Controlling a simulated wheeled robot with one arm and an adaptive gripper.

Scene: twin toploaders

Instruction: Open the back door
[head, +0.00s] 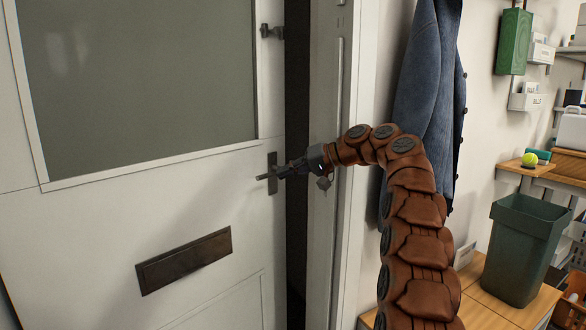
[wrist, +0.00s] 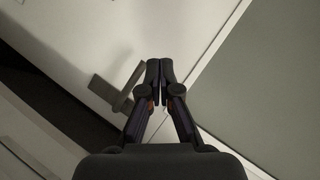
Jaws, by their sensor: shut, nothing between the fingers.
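The white door (head: 215,205) has a large grey pane and stands slightly ajar. A dark gap (head: 297,100) runs between its right edge and the frame. Its dark lever handle (head: 271,162) sits near that edge and is partly hidden behind my gripper (head: 283,173). My gripper is shut and empty, with its tips at the handle. In the wrist view the closed fingertips (wrist: 159,68) are together, and the handle (wrist: 106,90) lies just left of them. I cannot tell whether they touch the lever or door.
The door frame (head: 322,200) stands right of the gap, close beside my wrist. A dark letter plate (head: 185,260) is low on the door. A blue coat (head: 428,100) hangs on the right wall, and a green bin (head: 522,250) stands on a wooden surface.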

